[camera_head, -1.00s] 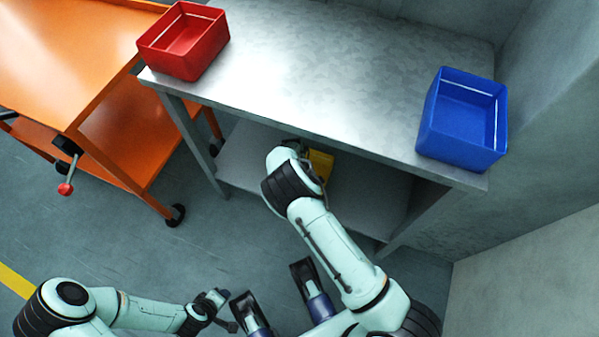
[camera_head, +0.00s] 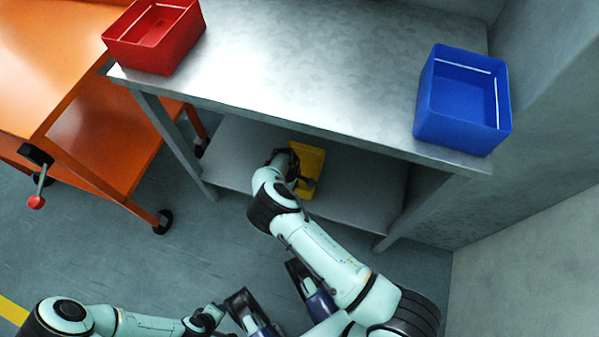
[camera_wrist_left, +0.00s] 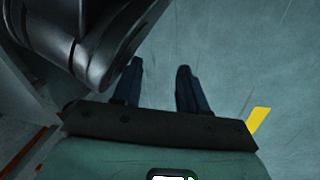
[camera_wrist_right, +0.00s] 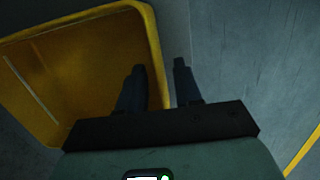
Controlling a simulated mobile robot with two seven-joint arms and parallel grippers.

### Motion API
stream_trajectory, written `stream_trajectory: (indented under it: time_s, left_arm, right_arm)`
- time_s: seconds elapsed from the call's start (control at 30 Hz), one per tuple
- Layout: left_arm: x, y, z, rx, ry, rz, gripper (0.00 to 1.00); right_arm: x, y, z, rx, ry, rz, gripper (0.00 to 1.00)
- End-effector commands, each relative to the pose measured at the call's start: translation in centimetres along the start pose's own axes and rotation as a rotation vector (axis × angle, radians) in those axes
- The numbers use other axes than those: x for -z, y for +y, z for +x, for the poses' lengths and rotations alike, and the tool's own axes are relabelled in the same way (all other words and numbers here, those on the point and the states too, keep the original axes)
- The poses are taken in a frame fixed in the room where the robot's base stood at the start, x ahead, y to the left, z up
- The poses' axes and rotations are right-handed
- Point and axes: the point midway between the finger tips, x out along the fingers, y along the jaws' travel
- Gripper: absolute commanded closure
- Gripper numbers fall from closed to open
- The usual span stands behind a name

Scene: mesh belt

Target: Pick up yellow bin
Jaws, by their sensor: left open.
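The yellow bin (camera_head: 310,158) sits on the lower shelf of the metal table, partly hidden behind my right wrist. In the right wrist view the open yellow bin (camera_wrist_right: 85,60) fills the upper left and looks empty where visible. My right gripper (camera_wrist_right: 160,82) is open at the bin's side. One finger shows over the bin's inside and the other outside, with the rim between them; I cannot tell whether they touch it. My left gripper (camera_wrist_left: 158,82) is open and empty above the floor, away from the bin.
The metal table top (camera_head: 300,60) overhangs the lower shelf (camera_head: 235,160). A red bin (camera_head: 155,35) and a blue bin (camera_head: 463,100) stand on top. An orange cart (camera_head: 110,145) is at the left. A wall (camera_head: 550,110) closes the right side. Floor is clear in front.

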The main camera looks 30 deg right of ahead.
Motion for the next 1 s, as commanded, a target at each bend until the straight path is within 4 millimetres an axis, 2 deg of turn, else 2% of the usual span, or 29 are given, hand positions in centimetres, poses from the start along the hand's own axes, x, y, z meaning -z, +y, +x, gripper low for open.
stream_trajectory:
  time_s: [0.03, 0.1, 0.37, 0.47, 0.5, 0.83, 1.0]
  left_arm:
    - [-0.4, -0.4, 0.5, 0.007, -0.014, -0.004, 0.57]
    - [-0.8, -0.7, 0.7, 0.012, -0.027, -0.008, 0.57]
    - [-0.9, -0.8, 0.6, 0.015, -0.032, -0.010, 0.57]
    - [-0.9, -0.8, 0.6, 0.014, -0.032, -0.009, 0.57]
    - [-0.9, -0.8, 0.6, 0.014, -0.031, -0.009, 0.57]
    - [-0.8, -0.7, 0.5, 0.013, -0.029, -0.008, 0.57]
    - [0.3, 0.3, -0.5, -0.004, 0.010, 0.002, 0.57]
  right_arm:
    - [0.1, -0.1, 0.9, 0.001, -0.001, -0.001, 0.66]
    - [0.1, 0.0, 1.4, 0.000, 0.000, -0.001, 0.66]
    - [0.1, 0.0, 1.5, 0.000, 0.002, 0.000, 0.66]
    - [0.1, 0.0, 1.5, 0.000, 0.002, 0.000, 0.95]
    - [0.1, 0.0, 1.5, 0.000, 0.002, 0.000, 1.00]
    - [0.1, 0.0, 1.3, -0.001, 0.003, 0.000, 1.00]
    - [-0.1, 0.0, -0.9, -0.001, 0.006, 0.001, 1.00]
